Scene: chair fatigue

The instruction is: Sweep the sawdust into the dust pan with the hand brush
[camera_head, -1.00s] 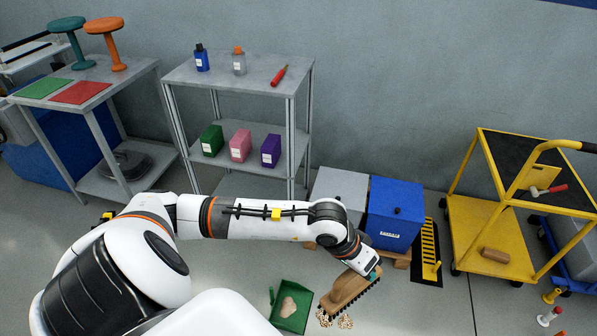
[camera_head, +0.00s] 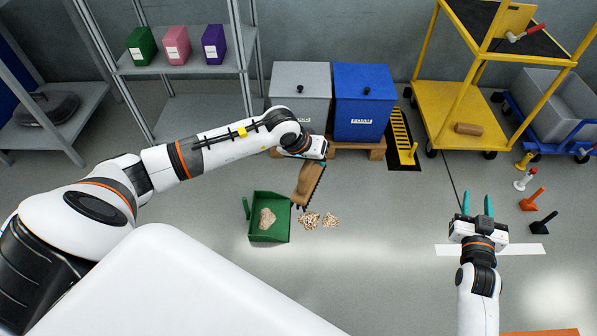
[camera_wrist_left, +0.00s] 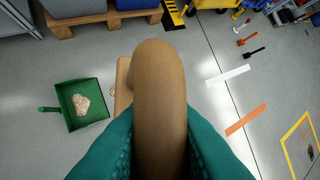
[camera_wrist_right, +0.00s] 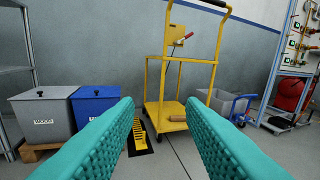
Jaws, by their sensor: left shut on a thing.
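The green dust pan (camera_head: 270,236) lies on the floor with a heap of sawdust (camera_head: 267,218) in it; it also shows in the left wrist view (camera_wrist_left: 84,122). Two more small sawdust piles (camera_head: 309,220) and (camera_head: 331,220) lie on the floor right of the pan. My left gripper (camera_head: 306,158) is shut on the wooden hand brush (camera_head: 307,182), whose bristles face right and down, just above the piles. The brush handle (camera_wrist_left: 160,100) fills the middle of the left wrist view. My right gripper (camera_head: 478,207) is open and empty, over the floor at the right.
Grey (camera_head: 300,92) and blue (camera_head: 361,100) bins stand on a pallet behind the brush. A yellow cart (camera_head: 447,115) stands at the back right. Several small coloured pegs (camera_head: 532,199) and a white strip (camera_head: 513,249) are on the floor right. The floor between piles and right gripper is clear.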

